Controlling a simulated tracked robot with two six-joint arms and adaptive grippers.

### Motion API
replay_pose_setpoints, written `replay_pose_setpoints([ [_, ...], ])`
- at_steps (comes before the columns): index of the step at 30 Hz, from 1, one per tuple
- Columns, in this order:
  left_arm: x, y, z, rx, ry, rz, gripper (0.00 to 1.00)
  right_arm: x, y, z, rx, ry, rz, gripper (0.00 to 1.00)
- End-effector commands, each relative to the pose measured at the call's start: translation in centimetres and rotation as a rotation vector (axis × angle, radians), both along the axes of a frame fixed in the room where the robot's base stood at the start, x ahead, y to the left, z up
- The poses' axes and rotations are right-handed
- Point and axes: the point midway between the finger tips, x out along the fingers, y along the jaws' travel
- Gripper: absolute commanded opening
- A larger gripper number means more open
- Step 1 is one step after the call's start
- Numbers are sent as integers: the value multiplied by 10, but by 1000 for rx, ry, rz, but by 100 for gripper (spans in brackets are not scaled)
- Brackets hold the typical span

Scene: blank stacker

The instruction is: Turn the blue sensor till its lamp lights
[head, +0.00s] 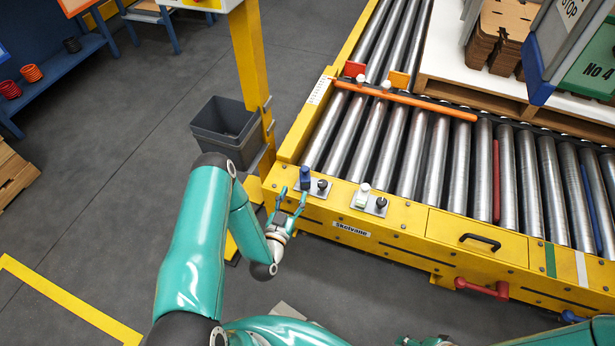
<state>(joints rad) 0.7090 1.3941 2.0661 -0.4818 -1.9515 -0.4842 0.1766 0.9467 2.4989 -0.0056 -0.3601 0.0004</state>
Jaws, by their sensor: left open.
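The blue sensor (305,174) stands upright on a small grey plate at the left corner of the yellow conveyor frame, beside a small black knob-like part (322,185). I cannot make out a lit lamp on it. My left gripper (293,197) is open and empty, just in front and slightly left of the blue sensor. Its fingers point up toward the sensor, and I see no clear contact.
A whitish sensor (363,194) sits on a second plate to the right. An orange bar (405,100) crosses the rollers. A drawer with a black handle (480,242) and a red handle (484,288) are on the frame's front. A grey bin (226,128) stands left of the yellow post.

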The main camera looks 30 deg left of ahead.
Motion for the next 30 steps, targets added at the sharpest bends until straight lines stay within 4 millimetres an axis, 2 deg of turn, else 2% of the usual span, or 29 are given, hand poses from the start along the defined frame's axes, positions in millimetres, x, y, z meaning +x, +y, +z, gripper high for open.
replay_pose_setpoints([
  [1,10,2,-1,5,-5,-3,50,0,0,-6,0,1,0,45],
  [9,67,18,-1,3,-3,-2,50,0,0,-15,0,0,0,45],
  [15,96,27,-1,1,-2,-1,50,0,0,-21,0,0,0,45],
  [21,108,30,0,0,0,-1,50,0,0,-23,0,0,0,45],
  [29,109,30,0,0,1,-2,50,0,0,-23,0,0,0,45],
  [30,109,30,0,0,1,-2,47,0,0,-23,0,0,0,45],
])
